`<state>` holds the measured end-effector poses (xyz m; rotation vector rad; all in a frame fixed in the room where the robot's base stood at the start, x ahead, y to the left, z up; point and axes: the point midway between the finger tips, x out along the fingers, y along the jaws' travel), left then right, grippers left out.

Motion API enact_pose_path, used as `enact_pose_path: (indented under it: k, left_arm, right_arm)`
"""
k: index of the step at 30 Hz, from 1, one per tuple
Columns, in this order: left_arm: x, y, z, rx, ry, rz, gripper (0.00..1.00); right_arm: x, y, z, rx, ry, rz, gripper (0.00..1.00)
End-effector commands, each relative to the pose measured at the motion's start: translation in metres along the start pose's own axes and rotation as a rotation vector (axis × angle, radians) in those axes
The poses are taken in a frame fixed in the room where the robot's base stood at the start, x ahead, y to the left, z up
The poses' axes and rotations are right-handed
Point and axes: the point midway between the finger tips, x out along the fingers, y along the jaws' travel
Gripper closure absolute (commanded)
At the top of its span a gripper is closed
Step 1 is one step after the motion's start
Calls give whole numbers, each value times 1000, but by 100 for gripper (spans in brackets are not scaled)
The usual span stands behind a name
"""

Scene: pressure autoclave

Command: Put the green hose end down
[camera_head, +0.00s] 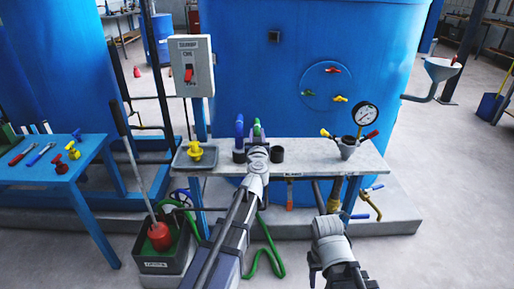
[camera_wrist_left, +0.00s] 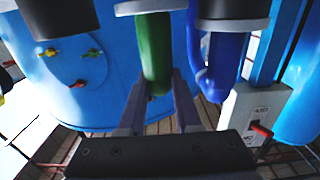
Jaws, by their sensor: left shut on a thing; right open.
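The green hose end (camera_head: 257,128) stands at the back of the bench (camera_head: 310,150), beside the blue hose end (camera_head: 239,127). My left gripper (camera_head: 257,152) is shut on it; the left wrist view shows the green hose (camera_wrist_left: 155,50) between the two fingers. There it meets a grey rim (camera_wrist_left: 150,7); I cannot tell whether it is seated in it. The blue hose (camera_wrist_left: 222,62) runs into a dark cup beside it. A dark cup (camera_head: 277,155) stands just right of my left gripper. My right gripper (camera_head: 327,196) is open and empty in front of the bench.
A grey tray (camera_head: 196,158) with a yellow fitting is left of the cups. A pressure gauge (camera_head: 366,114) and a grey funnel-shaped fitting (camera_head: 348,146) are at the right end. The blue tank (camera_head: 310,60) stands close behind. Green hose (camera_head: 268,250) hangs to the floor.

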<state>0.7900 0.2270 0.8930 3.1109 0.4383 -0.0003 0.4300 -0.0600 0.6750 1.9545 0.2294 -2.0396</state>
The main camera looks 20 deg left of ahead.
Motion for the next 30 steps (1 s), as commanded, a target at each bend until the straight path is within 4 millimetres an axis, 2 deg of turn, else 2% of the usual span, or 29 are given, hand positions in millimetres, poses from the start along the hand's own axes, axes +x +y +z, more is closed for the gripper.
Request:
enact_pose_path:
  k: [17,23,30]
  left_arm:
    - [0,0,-5,0,0,0,100]
    - [0,0,-23,0,0,0,100]
    - [0,0,-59,0,0,0,100]
  right_arm:
    - [-5,0,0,0,0,0,50]
    - [-23,2,1,0,0,0,50]
    - [-59,6,3,0,0,0,50]
